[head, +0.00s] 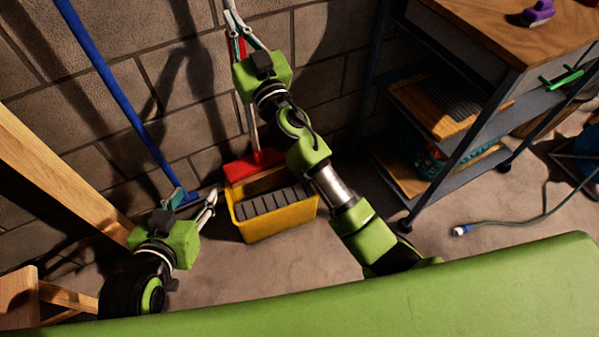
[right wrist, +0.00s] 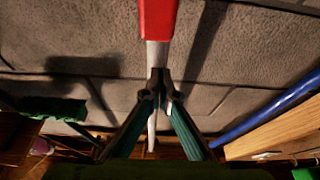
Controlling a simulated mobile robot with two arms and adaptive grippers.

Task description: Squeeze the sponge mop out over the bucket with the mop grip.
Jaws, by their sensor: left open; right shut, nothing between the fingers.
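The sponge mop stands upright against the block wall. Its red head (head: 254,165) is at the yellow bucket's (head: 281,226) back edge, and a grey ribbed block (head: 273,201) fills much of the bucket. My right gripper (head: 236,32) is high at the mop's pole. In the right wrist view my right gripper's (right wrist: 159,78) fingers are shut with nothing between them, their tips overlapping the grey pole (right wrist: 157,55) just below a red sleeve (right wrist: 158,18). My left gripper (head: 210,207) is open and empty, low and just left of the bucket.
A blue pole (head: 118,85) leans on the wall, its foot (head: 180,197) close to my left gripper. A wooden post (head: 60,170) stands at left. A shelf cart (head: 480,120) stands right of the bucket. A green cable (head: 515,222) lies on the floor, otherwise mostly clear there.

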